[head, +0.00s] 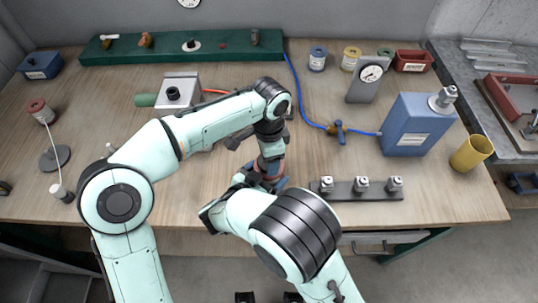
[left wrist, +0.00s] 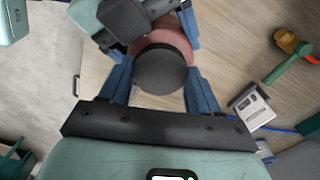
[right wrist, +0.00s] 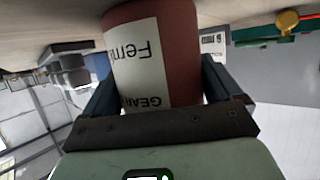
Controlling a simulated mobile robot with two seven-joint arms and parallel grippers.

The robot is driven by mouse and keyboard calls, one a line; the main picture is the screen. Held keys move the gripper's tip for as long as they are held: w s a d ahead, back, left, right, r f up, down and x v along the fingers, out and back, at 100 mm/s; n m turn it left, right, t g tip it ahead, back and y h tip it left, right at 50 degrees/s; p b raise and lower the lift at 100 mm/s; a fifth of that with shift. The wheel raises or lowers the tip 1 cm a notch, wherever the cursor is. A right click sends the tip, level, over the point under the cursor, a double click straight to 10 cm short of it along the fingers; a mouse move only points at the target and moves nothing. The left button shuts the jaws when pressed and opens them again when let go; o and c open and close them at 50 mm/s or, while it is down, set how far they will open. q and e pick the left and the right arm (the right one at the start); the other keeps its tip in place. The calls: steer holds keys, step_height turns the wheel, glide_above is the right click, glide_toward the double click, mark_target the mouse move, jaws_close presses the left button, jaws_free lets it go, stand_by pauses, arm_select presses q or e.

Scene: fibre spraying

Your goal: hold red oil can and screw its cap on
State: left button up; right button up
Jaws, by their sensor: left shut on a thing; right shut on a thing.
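The red oil can (right wrist: 175,55) stands upright, with a white label, between the fingers of my right gripper (right wrist: 160,95), which is shut on its body. In the head view only a small reddish part of the can (head: 268,166) shows between my two grippers. The dark round cap (left wrist: 161,70) is at the top of the can in the left wrist view. My left gripper (left wrist: 158,80) comes from above and is shut on the cap. The contact between cap and can is hidden, so I cannot tell how tightly it sits.
A rail with three metal fittings (head: 340,189) lies at the front edge, right of my grippers. A blue canister (head: 417,121), a yellow cup (head: 471,153) and a dial gauge (head: 365,80) stand farther right. A blue hose (head: 300,98) crosses the table. The front middle-left is clear.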

arm_select(q)
steer(key=m, duration=0.4)
steer(key=o, duration=1.1)
steer(key=shift+o, duration=0.4)
steer(key=shift+s, duration=0.15)
arm_select(e)
steer(key=shift+w+d, duration=0.1)
arm_select(q)
steer(key=shift+r, duration=2.25)
steer(key=shift+c, duration=0.5)
